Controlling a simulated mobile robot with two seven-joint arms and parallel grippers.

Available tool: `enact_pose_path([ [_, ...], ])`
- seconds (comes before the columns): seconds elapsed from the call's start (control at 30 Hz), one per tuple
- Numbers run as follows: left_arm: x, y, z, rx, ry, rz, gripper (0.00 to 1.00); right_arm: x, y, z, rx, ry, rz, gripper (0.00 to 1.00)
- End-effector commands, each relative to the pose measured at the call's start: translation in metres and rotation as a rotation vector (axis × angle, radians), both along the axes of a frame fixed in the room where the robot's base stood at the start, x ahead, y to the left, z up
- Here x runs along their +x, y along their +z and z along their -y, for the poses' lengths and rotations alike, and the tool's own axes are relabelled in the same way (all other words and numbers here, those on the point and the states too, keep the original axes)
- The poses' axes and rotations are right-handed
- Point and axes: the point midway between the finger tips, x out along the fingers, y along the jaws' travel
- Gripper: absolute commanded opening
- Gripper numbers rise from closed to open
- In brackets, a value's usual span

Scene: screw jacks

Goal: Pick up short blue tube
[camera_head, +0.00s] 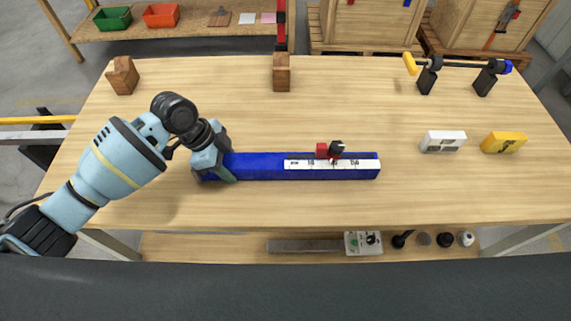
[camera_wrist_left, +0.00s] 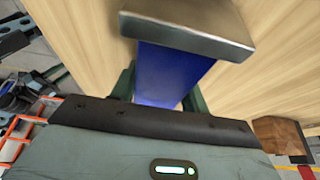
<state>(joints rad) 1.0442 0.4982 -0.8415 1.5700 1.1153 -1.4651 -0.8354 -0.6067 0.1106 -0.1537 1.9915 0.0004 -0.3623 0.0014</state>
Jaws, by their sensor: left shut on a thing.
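The blue tube (camera_head: 262,166) lies lengthwise across the front middle of the wooden table. It carries a white scale strip (camera_head: 300,165) on its right part, with a small red piece (camera_head: 322,150) and a black knob (camera_head: 336,148) above it. My left gripper (camera_head: 214,168) is at the tube's left end, shut on it. In the left wrist view the blue tube (camera_wrist_left: 168,72) sits between the two fingers, with a grey metal end piece (camera_wrist_left: 188,27) beyond them. I cannot tell whether the tube is clear of the table. My right gripper is not in view.
Wooden blocks (camera_head: 122,75) (camera_head: 281,72) stand at the back left and back middle, the latter below a red upright bar (camera_head: 281,25). A black stand with a rod (camera_head: 457,65) is back right. White (camera_head: 443,141) and yellow (camera_head: 503,142) boxes lie right.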

Motion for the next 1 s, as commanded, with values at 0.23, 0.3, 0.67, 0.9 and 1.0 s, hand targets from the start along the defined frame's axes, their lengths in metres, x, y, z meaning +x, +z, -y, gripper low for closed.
enact_pose_path([
  [0.23,0.0,0.0,0.0,0.0,0.0,0.001,0.0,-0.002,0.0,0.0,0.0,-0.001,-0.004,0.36],
  [0.3,0.002,0.004,0.002,-0.01,0.0,0.008,0.0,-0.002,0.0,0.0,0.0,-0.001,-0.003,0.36],
  [0.67,0.002,0.01,0.002,-0.01,-0.001,0.008,0.0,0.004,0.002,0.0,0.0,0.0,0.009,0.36],
  [0.9,0.003,0.034,0.002,-0.01,0.0,0.011,0.0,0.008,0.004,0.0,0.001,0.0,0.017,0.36],
  [1.0,-0.002,0.041,0.003,-0.01,-0.002,0.008,0.0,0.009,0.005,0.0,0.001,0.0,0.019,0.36],
])
